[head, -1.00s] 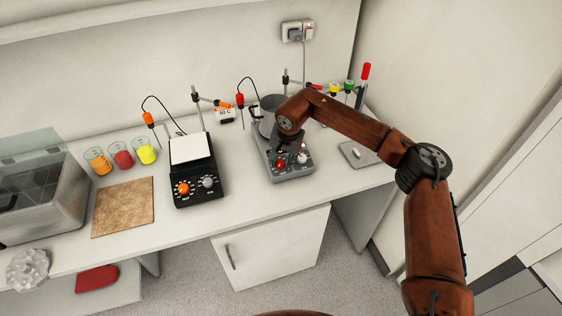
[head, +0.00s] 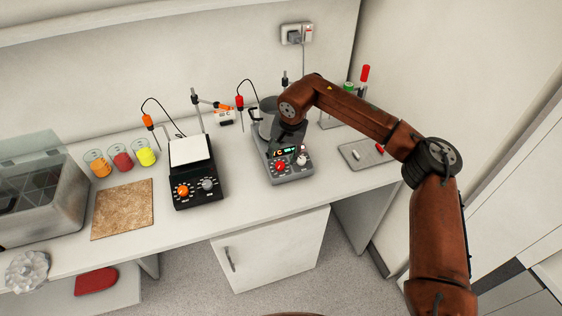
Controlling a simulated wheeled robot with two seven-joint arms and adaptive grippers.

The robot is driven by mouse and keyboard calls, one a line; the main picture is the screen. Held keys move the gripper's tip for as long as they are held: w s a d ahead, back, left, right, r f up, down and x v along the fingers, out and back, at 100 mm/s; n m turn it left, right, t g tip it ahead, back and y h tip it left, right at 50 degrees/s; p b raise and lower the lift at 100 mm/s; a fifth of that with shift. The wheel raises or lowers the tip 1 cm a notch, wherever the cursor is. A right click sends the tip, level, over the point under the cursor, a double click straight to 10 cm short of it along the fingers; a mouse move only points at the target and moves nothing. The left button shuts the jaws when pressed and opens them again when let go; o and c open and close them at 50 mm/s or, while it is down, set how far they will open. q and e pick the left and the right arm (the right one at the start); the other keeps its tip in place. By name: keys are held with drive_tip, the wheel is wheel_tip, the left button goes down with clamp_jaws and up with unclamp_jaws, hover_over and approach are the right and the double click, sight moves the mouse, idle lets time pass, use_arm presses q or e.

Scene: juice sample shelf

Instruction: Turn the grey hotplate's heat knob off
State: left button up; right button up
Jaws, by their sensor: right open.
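The grey hotplate (head: 290,178) stands on the bench with a metal beaker (head: 266,117) on top. Its front has a red knob (head: 280,167) on the left and a pale knob (head: 302,161) on the right; the labels are too small to read. A display (head: 287,151) above the knobs is lit with orange and green characters. My right gripper (head: 289,139) is open, pointing down over the hotplate just behind the display, apart from both knobs. My wrist partly hides it and the beaker. My left gripper is not in view.
A black hotplate (head: 197,199) with an orange knob and a white top stands to the left. Beakers of coloured juice (head: 122,159) and a brown board (head: 123,208) are farther left. A small grey tray (head: 352,160) lies right of the grey hotplate, under my forearm.

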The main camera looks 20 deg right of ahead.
drive_tip(key=v, duration=0.6)
idle(0.4)
